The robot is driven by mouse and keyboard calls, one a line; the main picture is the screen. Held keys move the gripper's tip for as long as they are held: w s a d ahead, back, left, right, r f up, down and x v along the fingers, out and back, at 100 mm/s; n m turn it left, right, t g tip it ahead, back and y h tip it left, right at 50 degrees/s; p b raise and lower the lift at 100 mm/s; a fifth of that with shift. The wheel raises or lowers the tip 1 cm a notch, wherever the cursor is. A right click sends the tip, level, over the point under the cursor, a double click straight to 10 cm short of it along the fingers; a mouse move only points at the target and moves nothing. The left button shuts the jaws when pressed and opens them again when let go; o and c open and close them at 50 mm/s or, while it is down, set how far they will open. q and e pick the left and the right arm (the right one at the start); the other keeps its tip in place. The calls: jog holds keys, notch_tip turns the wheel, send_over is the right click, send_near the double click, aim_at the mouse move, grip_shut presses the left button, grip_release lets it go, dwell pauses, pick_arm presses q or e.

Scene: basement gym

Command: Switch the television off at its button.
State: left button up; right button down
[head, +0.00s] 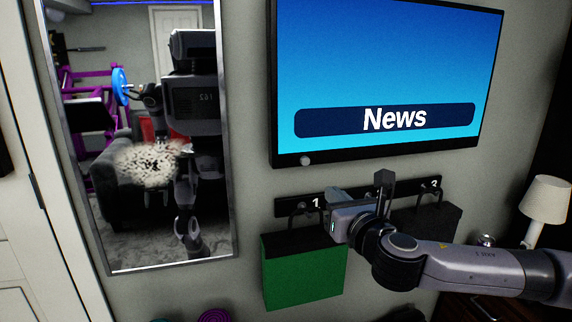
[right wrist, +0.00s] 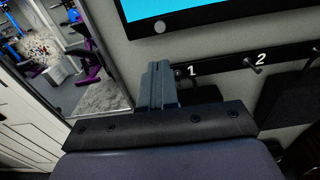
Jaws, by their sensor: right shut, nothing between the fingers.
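The television (head: 385,75) hangs on the wall with its screen lit, showing "News" on blue. A small round grey button (head: 305,160) sits at the lower left of its frame. The button also shows in the right wrist view (right wrist: 159,27), above the fingertips. My right gripper (head: 336,194) is shut and empty, below and slightly right of the button, apart from it in the picture. In the right wrist view its fingers (right wrist: 158,85) are together. My left gripper is not in direct view.
A hook rail (right wrist: 222,62) runs below the television. A green bag (head: 300,272) hangs under hook 1, and a dark bag (head: 445,222) hangs farther right. A tall mirror (head: 236,225) stands left, reflecting the room and me. A lamp (head: 547,200) stands at right.

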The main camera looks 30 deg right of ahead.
aim_at(306, 162)
jog(key=shift+w+d+r, duration=0.1)
jog(key=shift+d+r, duration=0.05)
jog(key=shift+r, duration=0.2)
jog(key=shift+w, duration=0.1)
jog(key=p+x, duration=0.2)
jog(key=x, duration=1.2)
jog(key=shift+r, duration=0.1)
